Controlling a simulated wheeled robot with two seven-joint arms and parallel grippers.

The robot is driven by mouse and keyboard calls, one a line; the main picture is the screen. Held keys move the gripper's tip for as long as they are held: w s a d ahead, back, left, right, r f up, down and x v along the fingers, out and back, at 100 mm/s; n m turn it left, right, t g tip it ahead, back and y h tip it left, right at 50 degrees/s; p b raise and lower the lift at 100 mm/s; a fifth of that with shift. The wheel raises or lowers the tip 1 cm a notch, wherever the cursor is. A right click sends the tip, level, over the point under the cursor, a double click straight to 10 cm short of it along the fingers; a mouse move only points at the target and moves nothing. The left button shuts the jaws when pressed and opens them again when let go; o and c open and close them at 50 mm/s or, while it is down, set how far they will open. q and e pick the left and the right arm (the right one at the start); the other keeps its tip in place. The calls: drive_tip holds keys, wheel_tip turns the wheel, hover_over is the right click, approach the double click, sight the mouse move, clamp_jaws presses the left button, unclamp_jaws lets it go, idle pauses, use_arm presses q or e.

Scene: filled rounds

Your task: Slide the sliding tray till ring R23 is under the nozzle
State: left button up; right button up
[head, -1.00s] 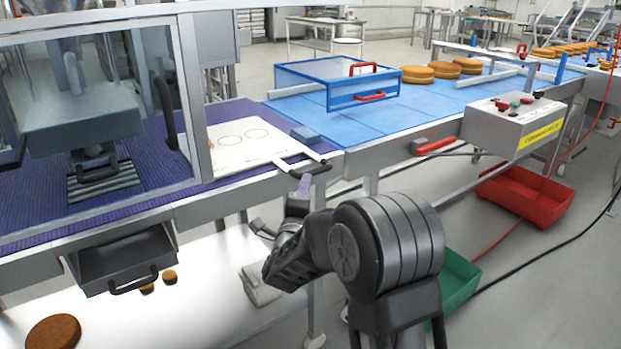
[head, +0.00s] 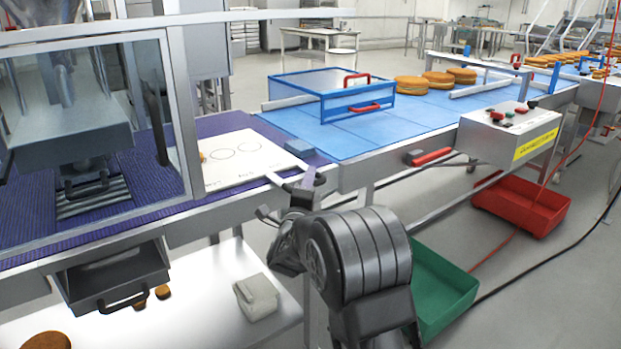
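The sliding tray (head: 240,173) is a white board with printed rings, lying on the purple belt at the right side of the glazed filling cabinet. Two rings show whole; orange marks show at its left edge beside the cabinet post. The labels are too small to read, so I cannot tell which ring is R23. The grey filling head (head: 72,125) hangs inside the cabinet; I cannot make out the nozzle tip. My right gripper (head: 308,182) is at the tray's handle end and covers the handle. I cannot tell whether its fingers are closed. My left gripper is out of view.
A blue-framed clear cover (head: 330,92) stands on the blue conveyor (head: 375,132), with cakes behind it. A grey control box (head: 510,132) is at the right. Green (head: 440,285) and red (head: 525,205) bins stand below. A dark drawer (head: 115,275) hangs under the cabinet.

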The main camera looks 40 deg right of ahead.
drive_tip(key=shift+x, duration=1.05)
drive_tip(key=shift+c, duration=0.4)
drive_tip(key=c, duration=0.7)
clamp_jaws()
